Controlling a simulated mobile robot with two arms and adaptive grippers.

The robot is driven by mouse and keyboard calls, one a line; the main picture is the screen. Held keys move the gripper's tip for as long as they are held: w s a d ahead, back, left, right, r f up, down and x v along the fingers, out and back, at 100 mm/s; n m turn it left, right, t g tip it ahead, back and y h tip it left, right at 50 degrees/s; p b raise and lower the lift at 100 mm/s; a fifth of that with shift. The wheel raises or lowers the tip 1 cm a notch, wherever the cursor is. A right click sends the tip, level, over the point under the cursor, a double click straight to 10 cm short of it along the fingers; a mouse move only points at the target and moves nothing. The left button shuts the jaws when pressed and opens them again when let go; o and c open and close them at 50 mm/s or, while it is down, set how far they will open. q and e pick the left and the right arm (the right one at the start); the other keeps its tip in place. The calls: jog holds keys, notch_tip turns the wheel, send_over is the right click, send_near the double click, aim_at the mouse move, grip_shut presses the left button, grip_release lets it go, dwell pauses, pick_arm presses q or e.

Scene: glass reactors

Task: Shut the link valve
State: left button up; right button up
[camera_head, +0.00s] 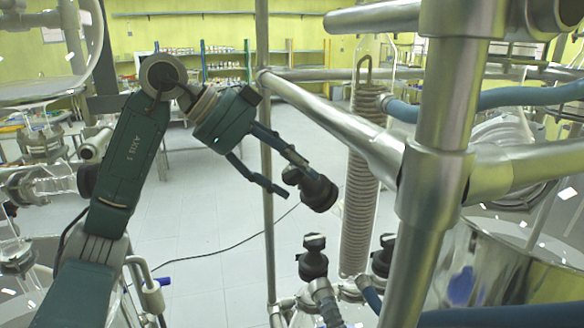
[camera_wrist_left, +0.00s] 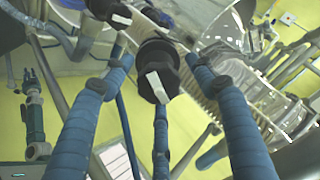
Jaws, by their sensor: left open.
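My left gripper (camera_head: 297,183) is open, with its two blue fingers spread and pointing down to the right. A black valve knob (camera_head: 318,190) is right at the fingertips in the head view. In the left wrist view, a black knob with a white bar (camera_wrist_left: 159,72) shows between the open fingers (camera_wrist_left: 158,54), and neither finger visibly closes on it. A second black knob (camera_head: 313,258) stands lower, and a third (camera_head: 383,256) is to its right, partly behind a steel post. No label shows which knob is the link valve. My right gripper is not in view.
A thick steel post (camera_head: 432,180) and a slanting steel rail (camera_head: 340,128) stand close to the right of my left gripper. A thin upright post (camera_head: 267,230) is beside the fingers. A coiled glass condenser (camera_head: 362,185) rises behind the knobs. Open floor (camera_head: 205,225) lies left.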

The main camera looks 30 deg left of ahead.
pick_arm(q)
jog(key=shift+s+d+r, duration=0.1)
jog(key=shift+d, duration=0.05)
jog(key=shift+c, duration=1)
jog(key=c, duration=1)
jog(key=shift+o, duration=0.2)
jog(key=shift+m, duration=0.3)
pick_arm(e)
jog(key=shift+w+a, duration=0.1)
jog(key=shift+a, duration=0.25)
